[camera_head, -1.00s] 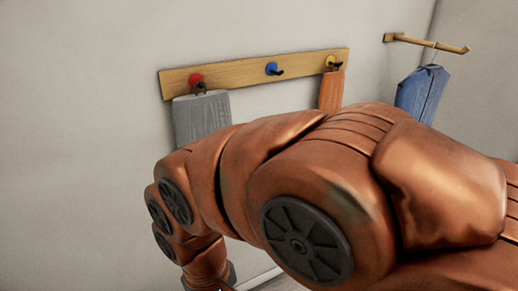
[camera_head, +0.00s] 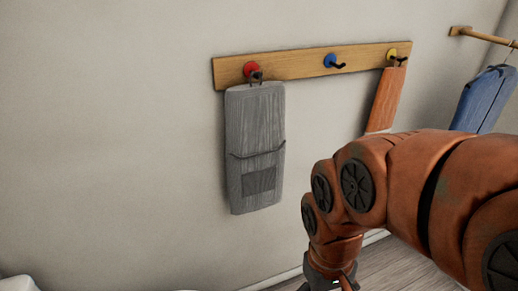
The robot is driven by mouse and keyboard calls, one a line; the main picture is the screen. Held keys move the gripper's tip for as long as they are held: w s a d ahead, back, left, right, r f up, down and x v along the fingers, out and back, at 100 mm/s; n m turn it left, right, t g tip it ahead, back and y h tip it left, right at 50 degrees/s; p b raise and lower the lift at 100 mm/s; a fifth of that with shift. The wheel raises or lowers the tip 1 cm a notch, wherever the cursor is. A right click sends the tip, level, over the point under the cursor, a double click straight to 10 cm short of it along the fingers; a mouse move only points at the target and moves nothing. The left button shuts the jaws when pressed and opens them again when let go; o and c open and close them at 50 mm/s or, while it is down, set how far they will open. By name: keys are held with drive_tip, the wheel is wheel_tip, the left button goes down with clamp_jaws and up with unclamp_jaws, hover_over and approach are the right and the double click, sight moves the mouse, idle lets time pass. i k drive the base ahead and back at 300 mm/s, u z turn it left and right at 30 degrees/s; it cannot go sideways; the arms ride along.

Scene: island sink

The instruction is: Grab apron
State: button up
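A grey, apron-like piece with a pocket (camera_head: 256,135) hangs by a loop from the red hook at the left end of a wooden wall rack (camera_head: 300,66). It hangs straight down against the wall, in full view. My gripper (camera_head: 335,284) is low at the bottom edge of the view, below and to the right of the grey piece and well apart from it. The gripper is partly cut off by the frame, so its fingers do not show clearly. I see nothing held in it.
The blue hook (camera_head: 333,62) is empty. An orange-brown piece (camera_head: 386,99) hangs from the yellow hook, partly behind my arm. A blue garment (camera_head: 484,98) hangs from a wooden bar (camera_head: 481,36) at the right. The wall left of the grey piece is bare.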

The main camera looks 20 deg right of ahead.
sight(255, 134)
drive_tip(key=u, duration=3.15)
drive_tip(key=k, duration=1.5)
drive_tip(key=z, duration=1.6)
drive_tip(key=i, duration=0.95)
drive_tip(key=u, duration=0.05)
